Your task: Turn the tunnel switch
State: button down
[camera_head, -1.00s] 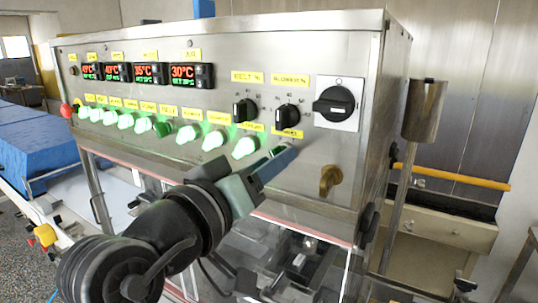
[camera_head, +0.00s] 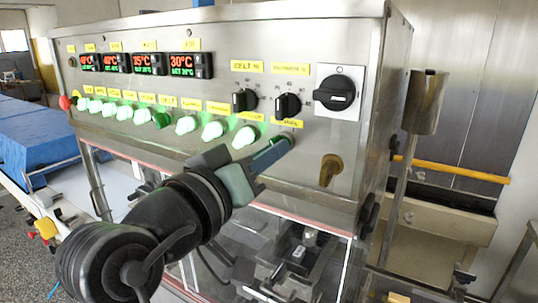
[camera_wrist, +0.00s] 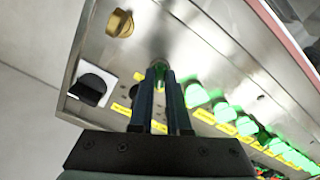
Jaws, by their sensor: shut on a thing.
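The control panel (camera_head: 110,60) carries a row of green-lit switches, with one unlit-looking among them. My gripper (camera_head: 284,144) reaches the right end of this row, below a yellow label (camera_head: 287,123) too small to read surely. In the wrist view, my gripper's two fingers (camera_wrist: 159,75) are shut on a small switch (camera_wrist: 159,64) with a greenish-yellow glow, at the row's end. I take it for the tunnel switch; its handle is mostly hidden by the fingers, so its angle cannot be told.
The nearest lit switch (camera_head: 244,137) is just left of my fingers. Two black dials (camera_head: 287,105) sit above, a large black rotary switch (camera_head: 334,92) upper right, and a brass knob (camera_head: 330,170) lower right. A clear guard lies below the panel.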

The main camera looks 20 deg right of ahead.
jog(key=shift+m+b, duration=5.65)
jog(key=shift+m, duration=0.15)
jog(key=c, duration=0.9)
grip_release()
jog(key=b+v, duration=0.4)
jog(key=v, duration=0.9)
